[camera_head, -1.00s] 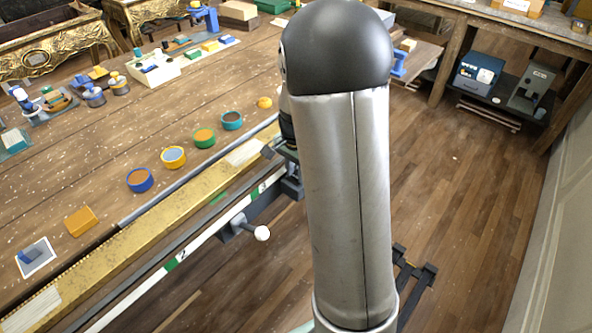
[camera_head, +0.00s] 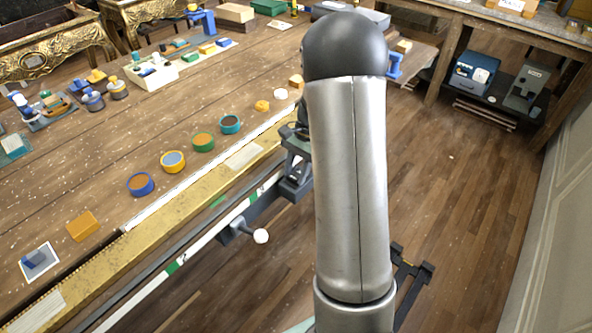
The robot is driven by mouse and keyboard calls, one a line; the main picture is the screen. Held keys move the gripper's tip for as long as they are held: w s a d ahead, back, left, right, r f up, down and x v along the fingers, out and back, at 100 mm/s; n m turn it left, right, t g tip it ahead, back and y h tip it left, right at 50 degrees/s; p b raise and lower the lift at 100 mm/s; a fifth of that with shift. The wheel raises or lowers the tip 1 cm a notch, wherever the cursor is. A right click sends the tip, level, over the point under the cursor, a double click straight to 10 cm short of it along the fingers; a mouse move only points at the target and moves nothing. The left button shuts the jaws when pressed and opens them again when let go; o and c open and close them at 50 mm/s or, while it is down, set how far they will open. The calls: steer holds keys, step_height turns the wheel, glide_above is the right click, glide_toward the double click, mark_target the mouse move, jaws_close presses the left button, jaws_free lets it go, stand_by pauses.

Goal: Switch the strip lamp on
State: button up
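The strip lamp (camera_head: 180,190) is a long thin bar lying along the front edge of the wooden table. It looks bright white along its visible length, as if lit. Its far end runs up toward my arm. My grey arm with its black rounded joint stands upright in the middle of the view and covers part of the table edge. A small dark part shows just left of the arm at the edge, but I cannot tell what it is. My gripper's fingers are hidden behind the arm. No switch can be made out.
Several round coloured pots, such as the blue one (camera_head: 140,184), stand in a row behind the lamp. An orange block (camera_head: 82,226) and a picture card (camera_head: 39,262) lie at the near left. The floor at right is clear.

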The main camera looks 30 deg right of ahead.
steer(key=shift+r, duration=0.1)
steer(key=b+v, duration=0.1)
steer(key=v, duration=1.6)
steer(key=shift+d, duration=0.1)
steer(key=s+a+n+h, duration=0.2)
steer(key=s+a+n, duration=0.5)
steer(key=a, duration=0.5)
steer(key=s+a+f+n+t+h, duration=0.1)
steer(key=s+a+f+n, duration=0.2)
steer(key=s, duration=0.5)
steer(key=s+a+f+n+t+h, duration=0.1)
steer(key=s+a+f+n, duration=0.2)
steer(key=s+a, duration=0.2)
steer(key=s, duration=0.3)
steer(key=shift+s+f+n, duration=0.15)
steer(key=shift+f+n, duration=0.2)
steer(key=shift+n, duration=0.05)
